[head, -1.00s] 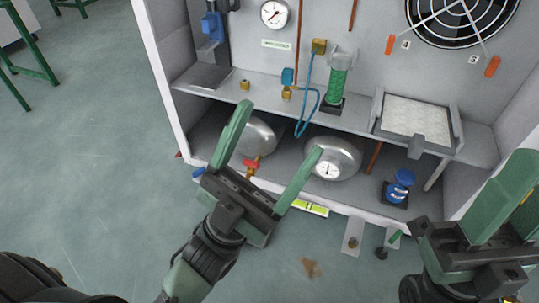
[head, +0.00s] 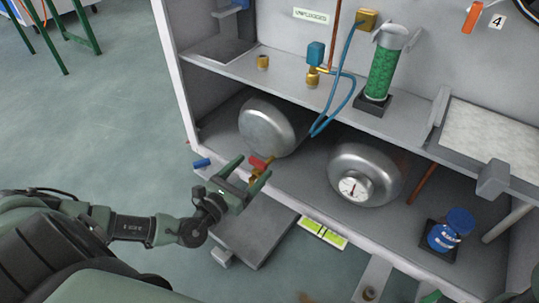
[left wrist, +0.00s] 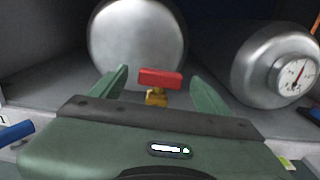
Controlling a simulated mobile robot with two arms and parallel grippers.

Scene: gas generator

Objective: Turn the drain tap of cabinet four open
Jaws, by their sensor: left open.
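The drain tap has a red handle (head: 258,163) on a brass body (head: 256,179). It sits low at the front of the left silver tank (head: 267,128) in the cabinet's bottom bay. My left gripper (head: 248,174) is open at the tap, its fingers pointing into the bay. In the left wrist view the red handle (left wrist: 160,78) lies crosswise between the spread fingers, with a gap on each side. The brass body (left wrist: 156,97) shows below it, partly hidden by the gripper. I cannot tell whether anything touches.
A second tank (head: 365,172) with a gauge stands to the right. A blue valve (head: 450,230) is farther right. A blue piece (head: 202,162) lies by the bay's front lip. The shelf above (head: 290,85) overhangs the tanks. A grey plate (head: 255,238) lies below my gripper.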

